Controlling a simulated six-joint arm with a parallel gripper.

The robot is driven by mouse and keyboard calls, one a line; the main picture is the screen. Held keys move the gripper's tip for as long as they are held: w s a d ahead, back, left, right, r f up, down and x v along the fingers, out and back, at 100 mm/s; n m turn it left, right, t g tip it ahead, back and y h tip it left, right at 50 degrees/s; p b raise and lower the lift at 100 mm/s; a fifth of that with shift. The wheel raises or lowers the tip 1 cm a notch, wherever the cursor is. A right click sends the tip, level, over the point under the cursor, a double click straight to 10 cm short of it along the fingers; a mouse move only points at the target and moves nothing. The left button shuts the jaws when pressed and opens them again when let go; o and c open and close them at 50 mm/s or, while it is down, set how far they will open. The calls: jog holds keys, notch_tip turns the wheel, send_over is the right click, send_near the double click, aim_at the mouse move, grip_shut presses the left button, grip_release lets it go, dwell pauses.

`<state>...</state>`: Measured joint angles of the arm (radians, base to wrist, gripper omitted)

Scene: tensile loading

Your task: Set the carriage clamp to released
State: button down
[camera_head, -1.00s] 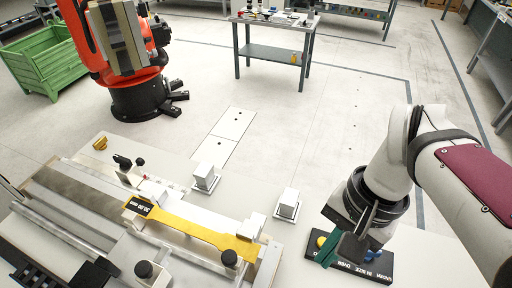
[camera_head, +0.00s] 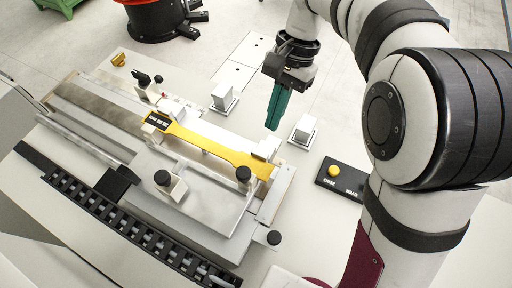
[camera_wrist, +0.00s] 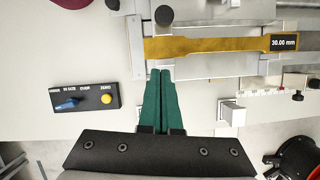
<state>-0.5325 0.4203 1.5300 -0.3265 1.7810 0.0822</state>
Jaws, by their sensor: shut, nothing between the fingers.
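The specimen also shows in the head view (camera_head: 205,143), lying along the fixture with a dark readout (camera_wrist: 283,42) of 30.00 mm at one end. Black knobs stand on the fixture, one on a carriage block (camera_head: 162,178) and one by the specimen's near end (camera_head: 243,174). I cannot tell which part is the carriage clamp or its setting.
Two white blocks (camera_head: 223,95) (camera_head: 303,130) stand behind the fixture. A slotted black rail (camera_head: 120,225) runs along the front.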

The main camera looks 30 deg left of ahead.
aim_at(245, 175)
jog(key=x, duration=0.6)
jog(key=s, duration=0.3)
jog(key=shift+s+a+f, duration=0.15)
jog(key=shift+a, duration=0.15)
jog(key=shift+s, duration=0.35)
jog(key=shift+s, duration=1.85)
